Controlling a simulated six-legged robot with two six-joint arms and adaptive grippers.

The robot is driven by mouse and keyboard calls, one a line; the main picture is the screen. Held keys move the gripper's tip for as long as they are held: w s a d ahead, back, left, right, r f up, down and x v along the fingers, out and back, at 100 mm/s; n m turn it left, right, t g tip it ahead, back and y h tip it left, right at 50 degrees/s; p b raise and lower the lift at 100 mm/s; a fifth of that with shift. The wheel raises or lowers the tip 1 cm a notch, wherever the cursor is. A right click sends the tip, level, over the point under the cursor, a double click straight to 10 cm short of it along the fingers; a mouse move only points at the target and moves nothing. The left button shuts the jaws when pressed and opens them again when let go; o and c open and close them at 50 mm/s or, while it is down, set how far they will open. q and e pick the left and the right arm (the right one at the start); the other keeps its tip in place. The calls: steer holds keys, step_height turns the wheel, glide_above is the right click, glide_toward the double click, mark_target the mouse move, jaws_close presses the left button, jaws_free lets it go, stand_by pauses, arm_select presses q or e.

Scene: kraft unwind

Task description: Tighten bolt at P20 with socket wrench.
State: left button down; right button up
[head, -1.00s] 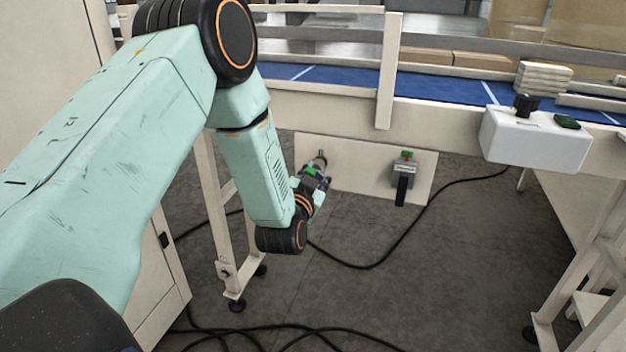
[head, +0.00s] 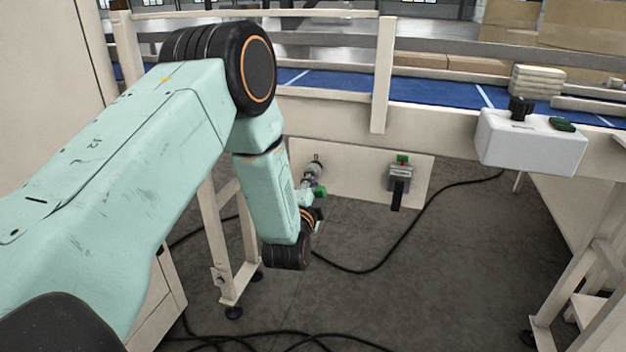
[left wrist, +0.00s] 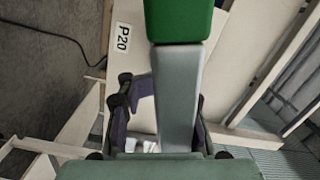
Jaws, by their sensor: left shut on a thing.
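The panel (head: 345,172) hangs below the conveyor, and its P20 label (left wrist: 122,38) shows in the left wrist view. A tool with a grey bar (left wrist: 176,90) and a green end (left wrist: 178,20), seemingly the socket wrench, crosses the wrist view. Its green part (head: 319,192) also shows in the head view, beside a grey cylindrical piece (head: 314,172) at the panel's left side. My left gripper (left wrist: 160,108) is shut on the tool, dark fingers on either side of the bar. The bolt is hidden; I cannot tell whether the socket sits on it. My right gripper is out of view.
A grey fixture with a green top and black handle (head: 398,184) is on the panel's right side. A white control box (head: 530,140) sits above right. Conveyor legs (head: 232,245) stand nearby. Black cables (head: 370,268) lie on the otherwise open floor.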

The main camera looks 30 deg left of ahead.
arm_select(q)
steer(key=shift+w+a+f+m+t+p, duration=0.15)
steer(key=shift+m+p, duration=0.7)
steer(key=shift+m, duration=1)
steer(key=shift+s+a+f+m+t+p, duration=0.15)
steer(key=shift+m+p, duration=0.65)
steer(key=shift+m, duration=1.1)
steer(key=shift+w+a+f+m+t+p, duration=0.2)
steer(key=shift+m+p, duration=0.65)
steer(key=shift+m, duration=1)
steer(key=shift+s+d, duration=0.1)
steer(key=shift+s, duration=0.1)
steer(key=shift+p+v, duration=0.85)
steer(key=shift+v, duration=0.4)
steer(key=shift+p+v, duration=0.6)
steer(key=shift+v, duration=0.55)
steer(key=shift+r, duration=0.15)
